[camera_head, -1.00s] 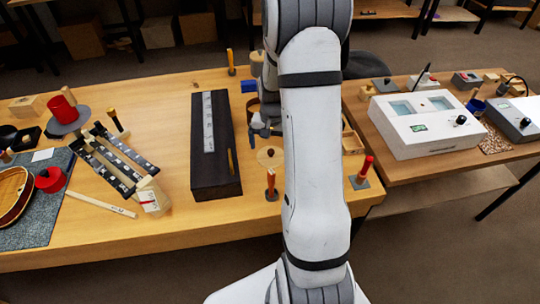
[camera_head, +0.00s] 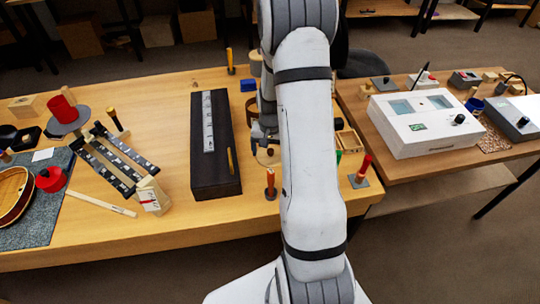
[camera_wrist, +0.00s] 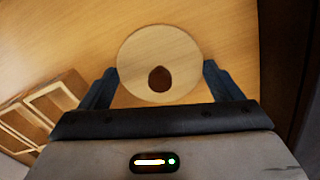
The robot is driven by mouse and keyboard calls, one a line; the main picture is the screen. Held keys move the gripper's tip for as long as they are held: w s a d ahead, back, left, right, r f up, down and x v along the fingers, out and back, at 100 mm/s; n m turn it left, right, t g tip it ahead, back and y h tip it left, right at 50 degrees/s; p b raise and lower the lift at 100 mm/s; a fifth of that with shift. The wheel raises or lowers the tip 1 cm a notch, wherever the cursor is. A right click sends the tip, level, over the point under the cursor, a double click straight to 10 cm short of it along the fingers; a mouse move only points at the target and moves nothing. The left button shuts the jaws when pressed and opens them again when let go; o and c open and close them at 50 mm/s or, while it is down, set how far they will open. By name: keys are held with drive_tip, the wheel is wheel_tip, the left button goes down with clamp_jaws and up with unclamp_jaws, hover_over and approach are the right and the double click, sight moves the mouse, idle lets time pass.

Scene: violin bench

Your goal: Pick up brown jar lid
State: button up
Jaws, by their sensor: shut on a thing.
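The jar lid (camera_wrist: 185,52) is a round, pale wooden disc with a dark brown knob in its middle. In the wrist view it sits between the two fingers of my gripper (camera_wrist: 160,67), which are shut on its opposite edges. In the head view the lid (camera_head: 266,156) shows just under my gripper (camera_head: 260,135), partly covered by the gripper and arm. I cannot tell whether it rests on the bench or is raised.
A long dark box (camera_head: 214,170) stands to the left of my gripper. A red-handled tool (camera_head: 270,184) stands in front. A wooden compartment tray (camera_head: 350,142) and another red-handled tool (camera_head: 362,168) are right of my arm. A blue block (camera_head: 248,86) lies behind.

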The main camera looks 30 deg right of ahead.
sight(270, 150)
wheel_tip(270, 150, up, 8)
drive_tip(key=shift+r+b, duration=0.25)
drive_tip(key=shift+b, duration=0.05)
drive_tip(key=w+d+r+p, duration=0.2)
drive_tip(key=w+r+p, duration=0.15)
drive_tip(key=w, duration=0.45)
drive_tip(key=w+d+r+p, duration=0.2)
drive_tip(key=w+r+p, duration=0.15)
drive_tip(key=w, duration=0.55)
wheel_tip(270, 150, down, 6)
drive_tip(key=b, duration=0.3)
drive_tip(key=shift+s+f+b, duration=0.15)
drive_tip(key=shift+f+b, duration=0.1)
drive_tip(key=shift+b, duration=0.1)
drive_tip(key=shift+f+b, duration=0.15)
drive_tip(key=shift+b, duration=0.15)
idle(1.3)
drive_tip(key=o, duration=0.8)
